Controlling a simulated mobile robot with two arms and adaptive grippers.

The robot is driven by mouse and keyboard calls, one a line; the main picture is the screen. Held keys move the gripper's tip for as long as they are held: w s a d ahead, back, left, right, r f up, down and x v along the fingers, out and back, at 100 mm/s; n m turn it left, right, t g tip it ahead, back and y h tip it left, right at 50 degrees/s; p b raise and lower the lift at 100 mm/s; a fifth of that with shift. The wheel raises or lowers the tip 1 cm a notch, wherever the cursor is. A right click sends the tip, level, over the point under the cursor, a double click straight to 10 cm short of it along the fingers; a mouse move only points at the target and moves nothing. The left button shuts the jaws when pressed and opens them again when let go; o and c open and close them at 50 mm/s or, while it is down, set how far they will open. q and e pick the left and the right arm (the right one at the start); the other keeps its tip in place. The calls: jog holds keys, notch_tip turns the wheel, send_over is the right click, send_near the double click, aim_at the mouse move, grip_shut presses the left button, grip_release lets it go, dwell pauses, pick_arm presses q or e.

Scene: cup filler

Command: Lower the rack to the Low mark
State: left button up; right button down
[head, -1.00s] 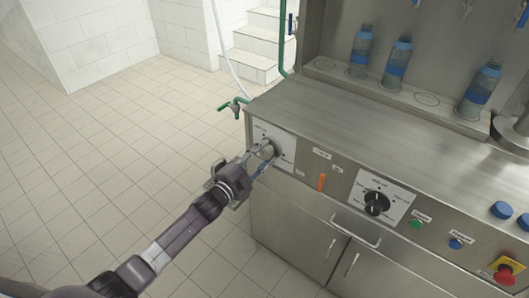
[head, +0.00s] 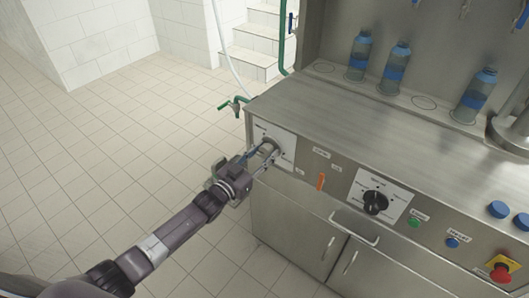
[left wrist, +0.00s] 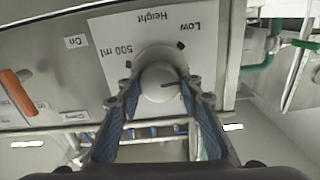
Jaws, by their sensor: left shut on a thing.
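The height knob (head: 268,148) is a round grey dial on a white plate (head: 287,145) at the left end of the steel machine's front. In the left wrist view the knob (left wrist: 160,82) sits below the words Height, 500 ml and Low (left wrist: 200,28), with short black marks around it. My left gripper (head: 265,155) is shut on the knob, one blue-padded finger on each side of it. A small dark line shows on the knob's right part, but I cannot tell exactly which mark it points to. My right gripper is not in view.
An orange switch (head: 321,181) and a black selector knob (head: 375,202) lie to the right on the panel. A green tap (head: 235,106) sticks out at the counter's left corner. Several blue bottles (head: 360,55) stand at the back. The tiled floor on the left is clear.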

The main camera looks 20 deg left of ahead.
pick_arm(q)
jog(key=n, duration=0.5)
jog(key=shift+f+n+b, duration=0.15)
jog(key=shift+n+b, duration=0.15)
jog(key=shift+b, duration=0.1)
jog(key=shift+n+b, duration=0.35)
jog(key=shift+n, duration=1.15)
jog(key=o, duration=1.2)
jog(key=shift+c, duration=0.2)
jog(key=shift+s+a, duration=0.1)
jog(key=v, duration=1.1)
jog(key=shift+s, duration=0.4)
jog(key=shift+a, duration=0.15)
